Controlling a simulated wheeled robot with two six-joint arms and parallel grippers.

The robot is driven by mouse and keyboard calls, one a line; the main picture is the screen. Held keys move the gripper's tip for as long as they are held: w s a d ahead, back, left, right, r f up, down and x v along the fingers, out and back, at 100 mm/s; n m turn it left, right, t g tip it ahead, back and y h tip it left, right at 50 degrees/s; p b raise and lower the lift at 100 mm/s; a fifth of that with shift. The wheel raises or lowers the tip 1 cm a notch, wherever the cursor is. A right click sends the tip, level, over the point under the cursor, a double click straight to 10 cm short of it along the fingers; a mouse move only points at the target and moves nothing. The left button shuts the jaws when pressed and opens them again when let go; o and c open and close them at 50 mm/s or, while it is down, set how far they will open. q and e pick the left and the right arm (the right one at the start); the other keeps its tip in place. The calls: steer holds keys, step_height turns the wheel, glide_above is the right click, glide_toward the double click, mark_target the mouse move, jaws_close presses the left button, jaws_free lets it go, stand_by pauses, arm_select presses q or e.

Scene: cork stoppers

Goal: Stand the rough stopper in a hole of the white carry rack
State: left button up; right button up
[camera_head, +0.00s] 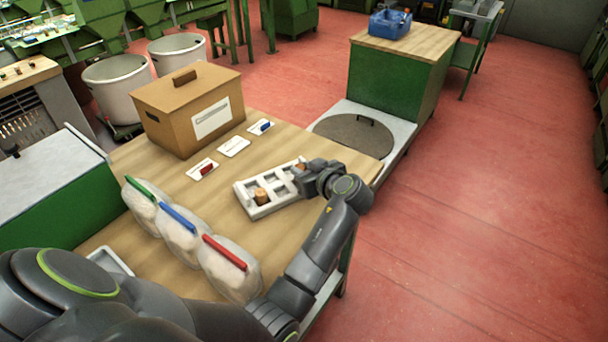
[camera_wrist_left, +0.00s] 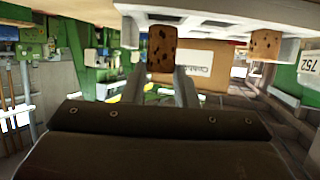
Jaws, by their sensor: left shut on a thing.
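The white carry rack (camera_head: 247,201) lies on the wooden table and has several square holes. One cork stopper (camera_head: 262,196) stands in its near-left part; a pale cork with dark pits also shows at the rack in the wrist view (camera_wrist_left: 265,45). My left gripper (camera_head: 303,169) is at the rack's far right end, shut on a brown, dark-pitted rough stopper (camera_wrist_left: 161,48). The wrist view is upside down, with the rack (camera_wrist_left: 220,14) along its top. The held stopper's lower end meets the rack's outline there; I cannot tell whether it is inside a hole.
A cardboard box (camera_head: 190,112) stands behind the rack. Small cards (camera_head: 234,147) with red and blue items lie between. Clipped bags (camera_head: 232,270) line the table's near side, close to my left arm. A round lid (camera_head: 353,136) lies beyond the table's right edge.

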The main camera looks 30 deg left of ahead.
arm_select(q)
step_height(320, 180, down, 2)
steer(key=shift+f, duration=0.3)
steer(key=o, duration=0.6)
arm_select(e)
steer(key=shift+w+a, duration=0.4)
steer(key=shift+a, duration=0.15)
steer(key=shift+d, duration=0.1)
